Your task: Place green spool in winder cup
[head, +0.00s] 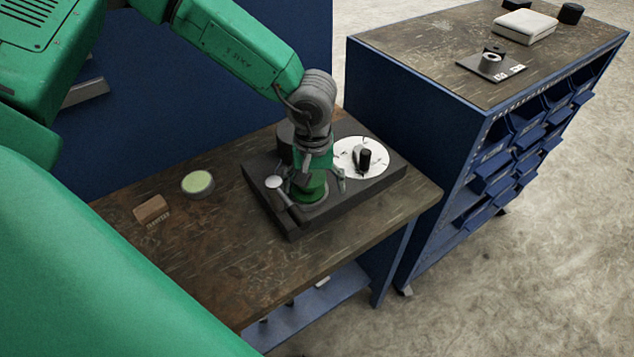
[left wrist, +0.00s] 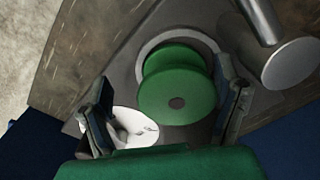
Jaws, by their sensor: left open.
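The green spool (left wrist: 178,88) shows in the left wrist view with its top flange and centre hole facing the camera. A pale round rim, the winder cup (left wrist: 151,45), shows around its lower flange; I cannot tell how deep the spool sits. In the head view the spool (head: 308,191) is over the dark winder base (head: 285,226), partly hidden by my gripper. My left gripper (head: 318,178) is open above the winder, with its fingers (left wrist: 166,110) on either side of the spool, apart from it in the wrist view. My right gripper is not in view.
A crank with a metal knob (head: 274,182) stands close to the cup. A white disc (head: 358,154) with a black post lies on the base's right. A pale green round dish (head: 197,183) and a brown block (head: 151,210) lie left. The bench front is clear.

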